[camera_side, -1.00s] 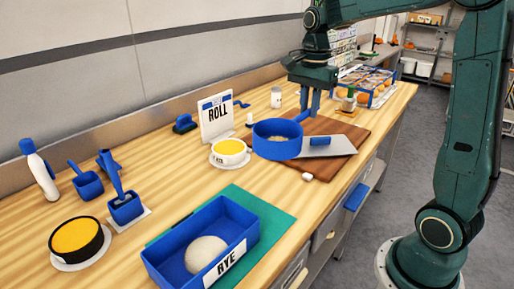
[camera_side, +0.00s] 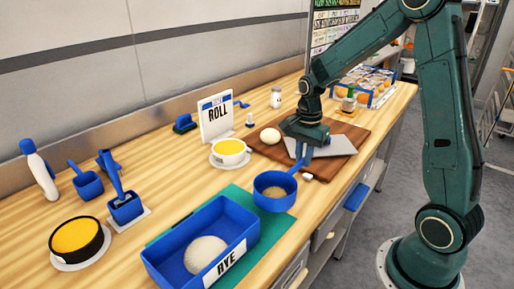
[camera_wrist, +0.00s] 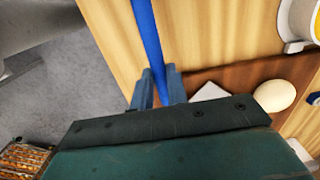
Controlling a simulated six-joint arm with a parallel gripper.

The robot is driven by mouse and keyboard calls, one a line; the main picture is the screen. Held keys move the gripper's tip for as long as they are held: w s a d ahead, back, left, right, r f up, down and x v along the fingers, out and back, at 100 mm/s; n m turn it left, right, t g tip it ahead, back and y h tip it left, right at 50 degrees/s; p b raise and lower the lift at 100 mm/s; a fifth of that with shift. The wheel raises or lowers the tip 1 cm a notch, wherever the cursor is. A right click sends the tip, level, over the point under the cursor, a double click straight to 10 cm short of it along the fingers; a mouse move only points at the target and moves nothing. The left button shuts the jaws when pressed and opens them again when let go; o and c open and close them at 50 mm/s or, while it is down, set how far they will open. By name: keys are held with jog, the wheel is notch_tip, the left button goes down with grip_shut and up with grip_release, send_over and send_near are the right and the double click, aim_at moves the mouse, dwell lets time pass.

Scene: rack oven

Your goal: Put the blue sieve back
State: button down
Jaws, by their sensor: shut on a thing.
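The blue sieve (camera_side: 274,204) is a round bowl with a handle, seen in the side view above or at the right end of the green mat; I cannot tell its height. My gripper (camera_side: 304,153) is shut on its handle, up and to the right of the bowl. In the wrist view my gripper's fingers (camera_wrist: 159,72) clasp the blue handle (camera_wrist: 149,35), which runs out of the top edge. The bowl is out of that view.
A blue RYE box (camera_side: 170,256) with a dough ball (camera_side: 205,254) stands on the green mat (camera_side: 275,228). A wooden board (camera_side: 330,166) carries another dough ball (camera_side: 270,136) and a metal scraper (camera_side: 335,146). A yellow-filled bowl (camera_side: 229,147) and ROLL sign (camera_side: 216,117) stand behind.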

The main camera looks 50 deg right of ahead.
jog(key=shift+f, duration=2.35)
jog(key=c, duration=1.4)
grip_release()
notch_tip(320, 180, up, 11)
jog(key=shift+d+r, duration=0.1)
jog(key=shift+d, duration=0.05)
jog(key=shift+r, duration=0.55)
